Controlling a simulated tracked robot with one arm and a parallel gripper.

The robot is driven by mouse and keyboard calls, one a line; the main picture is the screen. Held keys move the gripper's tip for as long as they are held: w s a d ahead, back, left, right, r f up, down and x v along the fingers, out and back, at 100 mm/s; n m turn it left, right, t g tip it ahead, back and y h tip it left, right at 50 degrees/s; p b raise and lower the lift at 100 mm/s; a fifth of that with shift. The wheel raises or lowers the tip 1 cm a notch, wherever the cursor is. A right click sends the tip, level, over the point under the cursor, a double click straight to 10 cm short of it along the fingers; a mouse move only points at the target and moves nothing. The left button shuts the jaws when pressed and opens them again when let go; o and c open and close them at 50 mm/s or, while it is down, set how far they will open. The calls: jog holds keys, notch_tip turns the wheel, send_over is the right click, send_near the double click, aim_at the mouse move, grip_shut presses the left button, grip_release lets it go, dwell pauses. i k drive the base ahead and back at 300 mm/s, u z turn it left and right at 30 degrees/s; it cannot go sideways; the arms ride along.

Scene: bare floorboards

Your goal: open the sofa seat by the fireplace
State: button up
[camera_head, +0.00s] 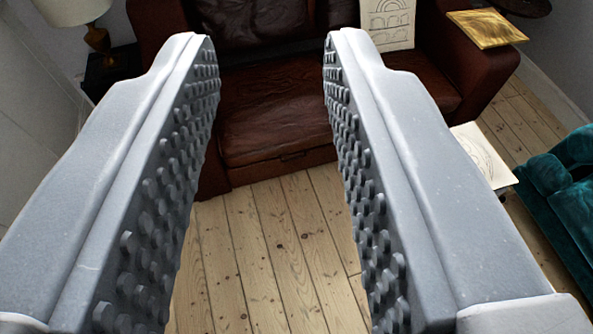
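A dark brown leather sofa (275,105) stands ahead against the far side, seen between my fingers. Its seat (272,143) lies flat, with a darker front panel (285,168) below it. The seat looks shut. My gripper (270,60) is open, with its two grey studded fingers wide apart and nothing between them. It is short of the sofa, above the floor. The fingers hide parts of the sofa's left and right sides. No fireplace shows in view.
A lamp (98,40) stands on a dark side table (112,70) at the left. A gold tray (487,29) lies on the sofa's right arm, and a drawing (388,22) leans on the sofa. A teal seat (565,190) is at the right. Floorboards (265,250) ahead are clear.

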aim_at(272, 109)
jog(key=u, duration=0.05)
jog(key=i, duration=1.45)
jog(key=z, duration=0.7)
